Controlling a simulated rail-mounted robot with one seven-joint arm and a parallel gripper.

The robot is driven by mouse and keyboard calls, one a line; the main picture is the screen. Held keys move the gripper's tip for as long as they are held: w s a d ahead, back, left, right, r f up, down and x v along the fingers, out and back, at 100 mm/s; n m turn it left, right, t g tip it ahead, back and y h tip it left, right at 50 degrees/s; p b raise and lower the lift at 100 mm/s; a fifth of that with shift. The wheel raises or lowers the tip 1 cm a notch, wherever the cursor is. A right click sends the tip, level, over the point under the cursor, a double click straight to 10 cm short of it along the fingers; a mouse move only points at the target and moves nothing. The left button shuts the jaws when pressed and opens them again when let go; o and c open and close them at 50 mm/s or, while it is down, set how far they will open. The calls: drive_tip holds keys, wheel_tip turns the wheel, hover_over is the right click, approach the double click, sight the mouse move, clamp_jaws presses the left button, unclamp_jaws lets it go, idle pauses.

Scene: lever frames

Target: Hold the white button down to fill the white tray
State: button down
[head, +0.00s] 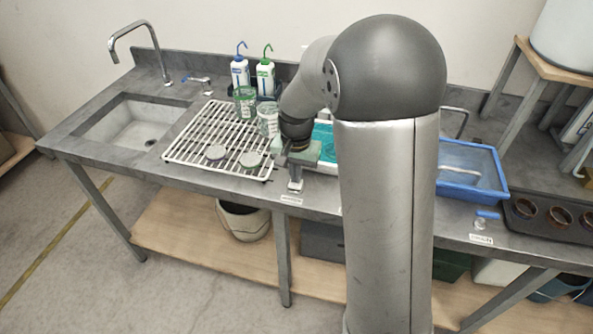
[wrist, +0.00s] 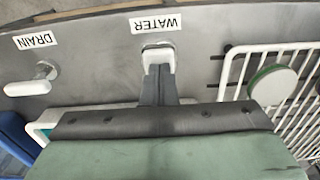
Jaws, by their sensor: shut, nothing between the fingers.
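The white button (wrist: 158,53) sits by the WATER label at the counter's front edge. In the head view the button (head: 295,187) shows just under my gripper. My gripper (head: 296,178) is shut and empty and points down. In the wrist view its fingertips (wrist: 158,72) overlap the button and cover part of it; whether they press it I cannot tell. The white tray (head: 322,170) stands behind the gripper with teal liquid in it, partly hidden by my arm. Only a corner of the tray (wrist: 45,118) shows in the wrist view, so its fill level is unclear.
A white rack (head: 215,140) with cups is to the left, then a sink (head: 130,125). A blue tray (head: 475,190) is to the right. The counter's front strip near the button is clear.

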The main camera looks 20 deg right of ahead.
wheel_tip(320, 180, up, 14)
drive_tip(key=p, duration=0.2)
idle(1.1)
drive_tip(key=s+f+n, duration=0.3)
drive_tip(key=s, duration=0.9)
drive_tip(key=s+f+n, duration=0.3)
drive_tip(key=s, duration=0.8)
drive_tip(key=shift+s+a, duration=0.35)
drive_tip(key=shift+s, duration=0.05)
